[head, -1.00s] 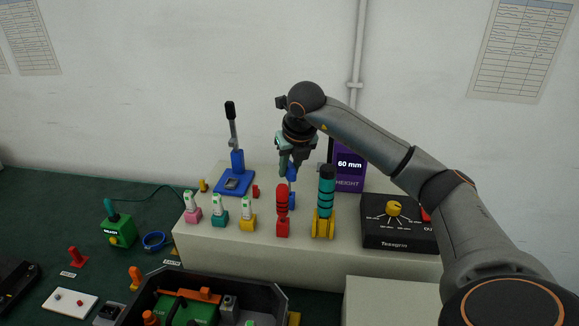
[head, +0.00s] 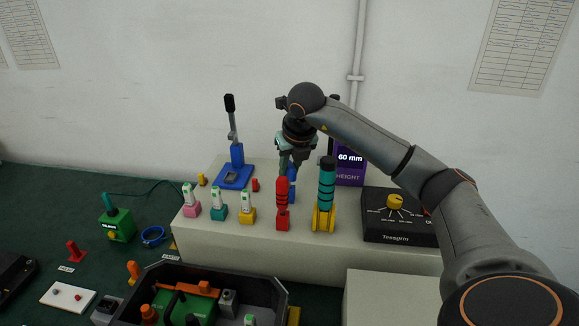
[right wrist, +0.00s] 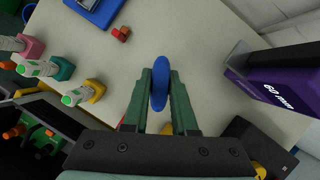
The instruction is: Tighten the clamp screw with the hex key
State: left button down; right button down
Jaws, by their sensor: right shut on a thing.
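My right gripper (head: 289,163) is shut on a blue, oval-topped piece (head: 291,184), which I take to be the hex key's handle. In the right wrist view the handle (right wrist: 160,82) stands between the two green fingertips (right wrist: 161,92). In the head view the gripper is over the pale bench block, behind the red tool and left of the purple height display (head: 350,162), which reads 60 mm. The lower end of the blue piece is hidden behind the red tool. I cannot make out the clamp screw. My left gripper is not in view.
A red tool (head: 282,205) and a teal-and-yellow tool (head: 325,200) stand close in front of the gripper. Several small bottles stand to the left, with a blue lever press (head: 234,176) behind. A black dial box (head: 395,213) is to the right.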

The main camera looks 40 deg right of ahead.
jog(key=shift+f+b, duration=0.35)
jog(key=shift+f, duration=0.2)
jog(key=c, duration=0.6)
grip_release()
jog(key=shift+c, duration=0.2)
jog(key=v, duration=1.2)
jog(key=shift+r, duration=0.25)
jog(key=shift+s+a, duration=0.1)
jog(key=shift+s, duration=0.05)
